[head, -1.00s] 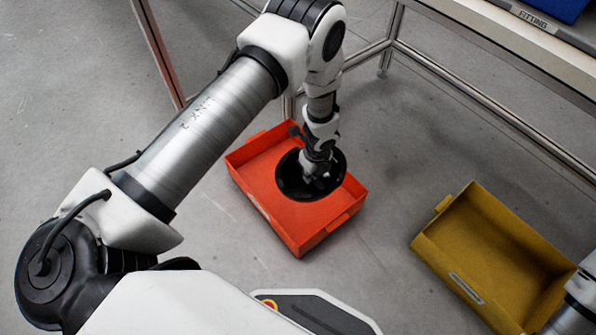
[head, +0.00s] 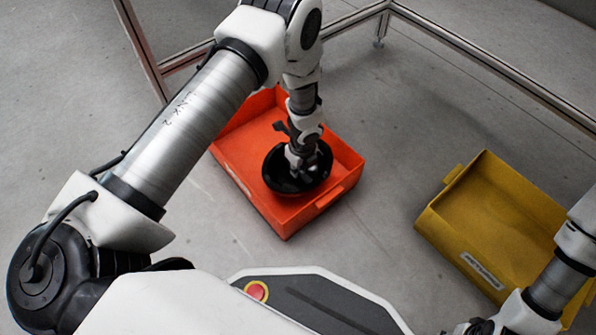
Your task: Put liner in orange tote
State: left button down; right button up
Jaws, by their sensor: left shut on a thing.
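The liner (head: 274,178) is a black round bowl-like shell. My left gripper (head: 305,172) is shut on it, pointing down over the orange tote (head: 285,222). The liner appears within the tote's outline, toward its near right part. I cannot tell whether it touches the tote's floor. The gripper's fingertips are partly hidden by the wrist. My right arm shows at the lower right edge, and its gripper (head: 480,327) is cut off by the bottom edge.
A yellow tote (head: 495,220) with a label stands on the floor to the right, partly behind my right arm. A metal table frame (head: 480,60) runs along the back. Grey floor lies clear between the totes.

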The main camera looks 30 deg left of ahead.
aim_at(301, 172)
pick_arm(q)
jog(key=c, duration=1.1)
grip_release()
jog(key=shift+c, duration=0.2)
jog(key=shift+r, duration=0.1)
notch_tip(301, 172, up, 12)
jog(key=d+p, duration=0.1)
jog(key=p, duration=0.8)
jog(key=s+f+n+h, duration=0.1)
jog(key=s+n, duration=2.2)
jog(key=s, duration=0.3)
jog(key=shift+s+a+f+g, duration=0.3)
jog(key=shift+s+a+f, duration=0.05)
jog(key=shift+a+f, duration=0.05)
